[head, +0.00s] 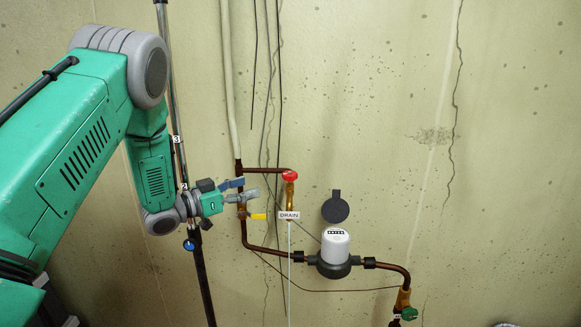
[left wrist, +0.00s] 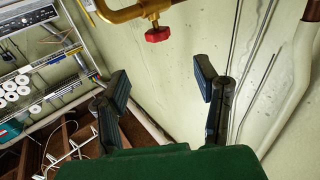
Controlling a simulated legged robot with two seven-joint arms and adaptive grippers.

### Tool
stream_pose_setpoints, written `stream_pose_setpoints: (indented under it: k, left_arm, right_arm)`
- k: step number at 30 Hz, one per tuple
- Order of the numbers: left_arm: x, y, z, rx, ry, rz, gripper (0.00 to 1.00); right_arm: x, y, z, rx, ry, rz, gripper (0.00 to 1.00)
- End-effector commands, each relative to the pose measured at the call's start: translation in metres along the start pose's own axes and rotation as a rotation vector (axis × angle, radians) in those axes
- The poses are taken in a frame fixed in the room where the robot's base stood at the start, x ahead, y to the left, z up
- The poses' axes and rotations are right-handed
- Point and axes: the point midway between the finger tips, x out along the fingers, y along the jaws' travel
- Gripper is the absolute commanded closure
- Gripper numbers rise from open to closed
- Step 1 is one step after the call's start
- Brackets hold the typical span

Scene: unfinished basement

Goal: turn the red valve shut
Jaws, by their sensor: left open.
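The red valve (head: 290,176) is a small red handwheel on a brass fitting at the end of a short copper branch on the wall. It also shows in the left wrist view (left wrist: 157,34), at the top, under a brass pipe. My left gripper (head: 250,188) is open and empty, left of the red valve and a little lower in the head view, with a gap between them. In the left wrist view its two fingers (left wrist: 162,82) are spread, and the red valve appears above the gap between them. My right gripper is not in view.
A yellow lever (head: 258,216) and a DRAIN tag (head: 289,215) sit just below the red valve. A white water meter (head: 335,243) with its dark lid raised is lower right. Thin cables hang behind. In the left wrist view, a shelf with white rolls (left wrist: 22,85) is at left.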

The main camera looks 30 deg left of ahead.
Motion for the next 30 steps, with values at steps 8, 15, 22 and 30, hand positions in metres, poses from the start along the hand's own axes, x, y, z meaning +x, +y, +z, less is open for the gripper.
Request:
stream_pose_setpoints:
  k: [8, 15, 22, 30]
  left_arm:
    - [0.040, 0.003, -0.001, 0.005, 0.001, 0.008, 0.44]
    - [0.091, 0.002, -0.001, 0.003, 0.001, 0.007, 0.44]
    - [0.125, 0.001, 0.000, 0.001, 0.001, 0.004, 0.44]
    - [0.136, 0.001, 0.000, 0.000, 0.002, 0.003, 0.44]
  right_arm:
    - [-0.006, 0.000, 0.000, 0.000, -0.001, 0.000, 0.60]
    - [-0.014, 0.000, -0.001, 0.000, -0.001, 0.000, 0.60]
    - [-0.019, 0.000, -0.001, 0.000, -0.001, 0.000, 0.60]
    - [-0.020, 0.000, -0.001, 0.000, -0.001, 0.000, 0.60]
